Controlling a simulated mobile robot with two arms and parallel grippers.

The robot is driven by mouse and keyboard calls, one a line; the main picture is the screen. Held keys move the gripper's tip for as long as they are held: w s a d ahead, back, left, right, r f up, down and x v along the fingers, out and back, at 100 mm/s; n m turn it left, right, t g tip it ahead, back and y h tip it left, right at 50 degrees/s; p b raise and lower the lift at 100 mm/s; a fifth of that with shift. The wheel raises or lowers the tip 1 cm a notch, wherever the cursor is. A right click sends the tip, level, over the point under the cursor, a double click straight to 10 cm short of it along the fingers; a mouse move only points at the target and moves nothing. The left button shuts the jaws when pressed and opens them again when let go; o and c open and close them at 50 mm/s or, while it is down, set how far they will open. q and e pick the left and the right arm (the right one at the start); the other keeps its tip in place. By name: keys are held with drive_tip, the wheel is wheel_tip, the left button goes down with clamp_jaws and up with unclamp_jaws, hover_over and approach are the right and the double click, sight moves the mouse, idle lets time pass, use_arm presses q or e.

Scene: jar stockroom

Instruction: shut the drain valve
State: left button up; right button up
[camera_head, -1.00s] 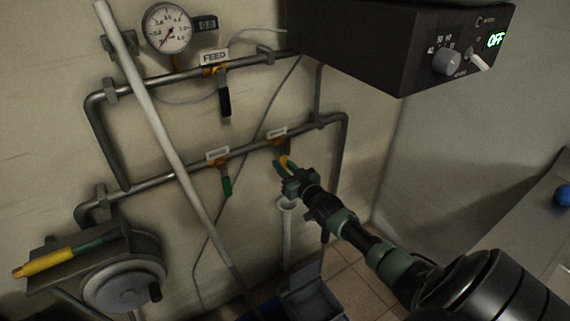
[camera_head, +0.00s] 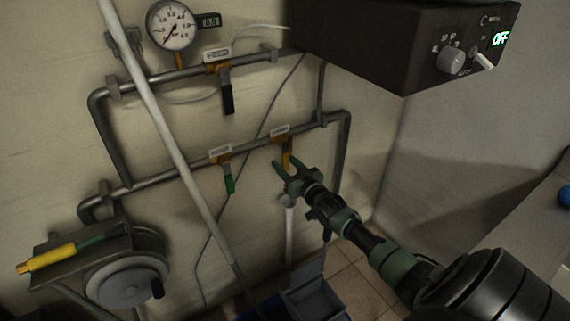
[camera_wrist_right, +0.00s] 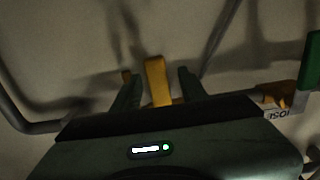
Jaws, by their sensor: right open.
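The drain valve (camera_head: 285,139) sits on the lower pipe at its right part, under a small white label too blurred to read. Its yellow lever (camera_head: 287,158) hangs down crosswise to the pipe, and it also shows in the right wrist view (camera_wrist_right: 157,80). My right gripper (camera_head: 289,164) is open, with its green fingers on either side of the lever and a gap visible on each side in the wrist view (camera_wrist_right: 159,84). The head view partly hides the lever's lower end behind the gripper. My left gripper is not in view.
A green-handled valve (camera_head: 228,180) is left on the same pipe. A black-handled valve (camera_head: 227,92) is on the upper pipe, near a gauge (camera_head: 171,27). A pale pole (camera_head: 165,130) slants in front. A dark control box (camera_head: 400,45) reading OFF overhangs at upper right.

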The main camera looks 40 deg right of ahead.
drive_tip(key=s, duration=0.7)
drive_tip(key=shift+s+a, duration=0.25)
drive_tip(key=shift+a, duration=0.2)
